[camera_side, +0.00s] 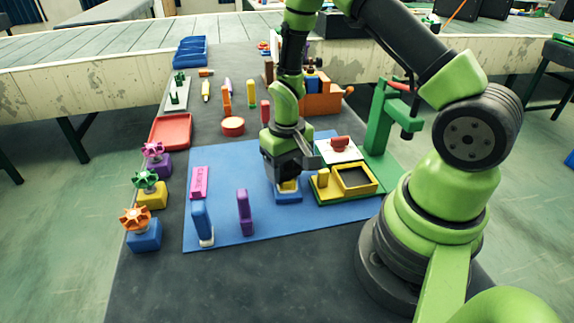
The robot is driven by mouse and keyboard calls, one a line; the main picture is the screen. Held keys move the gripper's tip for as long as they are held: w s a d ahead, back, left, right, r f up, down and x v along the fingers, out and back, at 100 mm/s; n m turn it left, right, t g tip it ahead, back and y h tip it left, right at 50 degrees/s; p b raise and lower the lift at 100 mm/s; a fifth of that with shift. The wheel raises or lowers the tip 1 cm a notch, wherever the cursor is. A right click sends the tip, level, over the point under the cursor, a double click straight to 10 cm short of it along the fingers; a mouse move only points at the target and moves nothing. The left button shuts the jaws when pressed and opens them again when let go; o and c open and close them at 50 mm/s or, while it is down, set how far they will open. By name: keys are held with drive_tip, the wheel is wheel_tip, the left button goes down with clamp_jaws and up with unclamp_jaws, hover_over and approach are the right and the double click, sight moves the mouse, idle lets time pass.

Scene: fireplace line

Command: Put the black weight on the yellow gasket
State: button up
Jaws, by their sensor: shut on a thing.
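My gripper (287,176) points down over the blue mat, directly above a small blue block (288,197). A yellow piece (289,186), which looks like the yellow gasket, shows on top of the block just under the jaws. My gripper is shut on a dark thing that seems to be the black weight. The dark jaws mostly hide it, and I cannot tell whether it touches the yellow piece.
Close on the right stand a yellow-rimmed tray (372,187) with a dark inside, a yellow block (323,178) and a green stand (378,130). Pink (199,182), blue (202,222) and purple (244,212) pieces stand to the left. The mat's front is clear.

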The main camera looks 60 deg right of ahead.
drive_tip(key=o, duration=1.3)
drive_tip(key=shift+f, duration=0.1)
drive_tip(key=shift+c, duration=0.2)
wheel_tip(320, 180, up, 12)
drive_tip(key=shift+r, duration=0.15)
drive_tip(key=s+a+r+t+y, duration=0.1)
drive_tip(key=s+a+r+t, duration=0.2)
drive_tip(key=s+r, duration=0.3)
drive_tip(key=s+a+r+t+y, duration=0.1)
drive_tip(key=s+a+r+t, duration=0.3)
drive_tip(key=r, duration=0.6)
drive_tip(key=s+a, duration=0.2)
drive_tip(key=s, duration=0.1)
drive_tip(key=shift+s+n, duration=0.2)
drive_tip(key=shift+n, duration=0.1)
drive_tip(key=shift+d, duration=0.1)
